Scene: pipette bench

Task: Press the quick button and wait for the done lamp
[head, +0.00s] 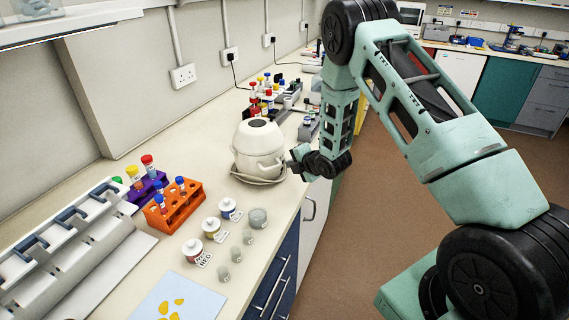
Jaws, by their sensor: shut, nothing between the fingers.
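A white rounded machine with a dark round spot on its lid (258,139) stands on the bench, its lid shut. My gripper (293,163) is at its right side, at about the height of its lower body, with the fingertips pointing left. The fingers are shut and hold nothing. I cannot tell whether they touch the machine. No quick button or done lamp can be made out; the machine's right front is partly behind my gripper.
An orange rack (173,207) and a purple rack (143,190) hold capped tubes. Small labelled jars (211,228) and grey cups (236,254) stand in front. A light blue sheet (190,297) lies nearest. More tubes (267,92) stand behind the machine. The floor to the right is clear.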

